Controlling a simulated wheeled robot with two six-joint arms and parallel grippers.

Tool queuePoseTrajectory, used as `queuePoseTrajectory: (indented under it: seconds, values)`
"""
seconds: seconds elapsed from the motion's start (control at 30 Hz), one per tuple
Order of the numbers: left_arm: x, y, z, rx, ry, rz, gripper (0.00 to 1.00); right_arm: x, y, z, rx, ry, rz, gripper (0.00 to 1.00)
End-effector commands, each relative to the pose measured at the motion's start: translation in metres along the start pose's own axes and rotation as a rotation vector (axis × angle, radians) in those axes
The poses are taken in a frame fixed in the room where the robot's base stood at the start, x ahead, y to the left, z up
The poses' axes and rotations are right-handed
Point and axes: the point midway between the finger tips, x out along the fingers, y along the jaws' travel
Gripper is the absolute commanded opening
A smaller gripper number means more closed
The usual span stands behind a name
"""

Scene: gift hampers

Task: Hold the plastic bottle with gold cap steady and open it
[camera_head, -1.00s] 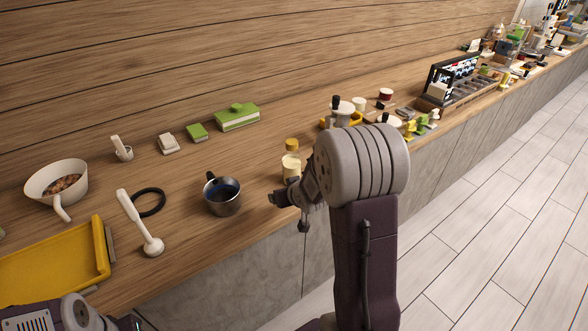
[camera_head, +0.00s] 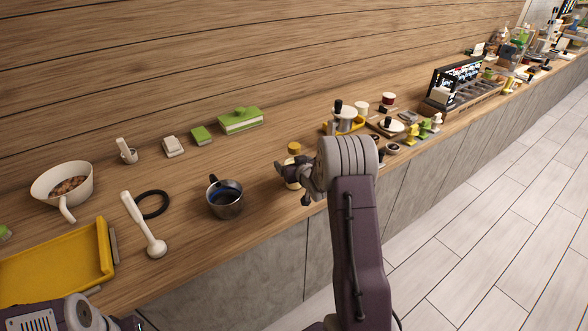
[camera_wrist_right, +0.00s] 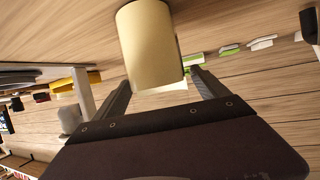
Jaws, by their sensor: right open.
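The plastic bottle stands on the wooden counter, its gold cap (camera_head: 294,149) showing above my right gripper (camera_head: 290,184). Its pale body is mostly hidden behind the gripper in the head view. In the right wrist view the pale yellow bottle body (camera_wrist_right: 150,45) is large and lies between the lines of the two dark fingers (camera_wrist_right: 162,92). The right gripper is open around or just in front of the bottle; contact cannot be told. Part of my left arm shows at the bottom left of the head view, but its jaws are out of view.
A metal mug (camera_head: 226,207) stands close left of the bottle. A white masher-like tool (camera_head: 142,222), a black ring (camera_head: 153,204), a yellow tray (camera_head: 55,265) and a white pan (camera_head: 46,189) lie further left. Jars and a rack (camera_head: 455,82) stand to the right.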

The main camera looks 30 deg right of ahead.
Motion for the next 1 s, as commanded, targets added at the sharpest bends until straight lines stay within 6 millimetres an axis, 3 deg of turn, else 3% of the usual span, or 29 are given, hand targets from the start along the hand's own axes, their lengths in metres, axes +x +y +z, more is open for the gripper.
queuePoseTrajectory:
  seconds: [0.27, 0.6, 0.87, 1.0]
  values:
    - [-0.001, 0.0, 0.0, 0.0, 0.0, 0.0, 0.36, 0.009, 0.0, 0.001, 0.0, -0.001, 0.001, 0.84]
    - [-0.001, 0.0, 0.0, 0.0, 0.0, 0.0, 0.36, 0.009, 0.0, 0.001, 0.0, -0.001, 0.001, 0.0]
    - [-0.001, 0.0, 0.0, 0.0, 0.0, 0.0, 0.36, 0.008, 0.0, -0.002, 0.0, 0.002, 0.001, 0.0]
    - [-0.001, 0.0, 0.0, 0.0, 0.0, 0.0, 0.36, 0.003, 0.0, -0.015, 0.0, 0.005, 0.001, 0.0]
